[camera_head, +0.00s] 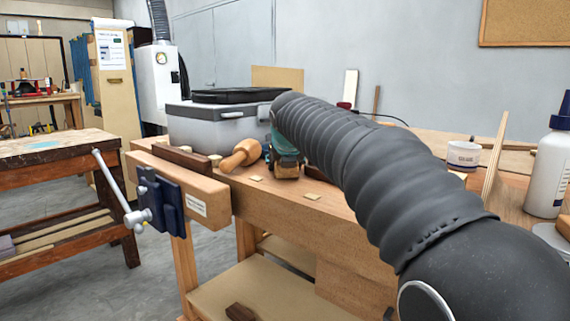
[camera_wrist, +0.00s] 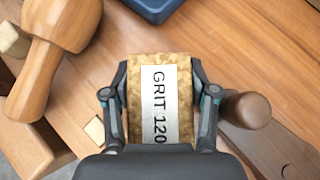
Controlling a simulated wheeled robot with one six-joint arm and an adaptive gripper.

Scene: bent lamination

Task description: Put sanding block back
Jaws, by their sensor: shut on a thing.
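The sanding block (camera_wrist: 158,70) is a speckled cork block with a white label reading GRIT 120, in the middle of the wrist view. My gripper (camera_wrist: 160,98) is shut on it, one finger against each side. In the head view my gripper (camera_head: 284,150) is over the wooden workbench (camera_head: 340,215), with the tan end of the block (camera_head: 287,172) below it. I cannot tell whether the block touches the bench top. My arm hides part of the bench behind it.
A wooden mallet (camera_wrist: 45,55) lies close to the left, also in the head view (camera_head: 240,155). A wooden handle (camera_wrist: 246,110) is close at right, a blue object (camera_wrist: 155,12) ahead. A grey case (camera_head: 215,130) stands behind; a glue cup (camera_head: 463,155) and white bottle (camera_head: 548,165) stand right.

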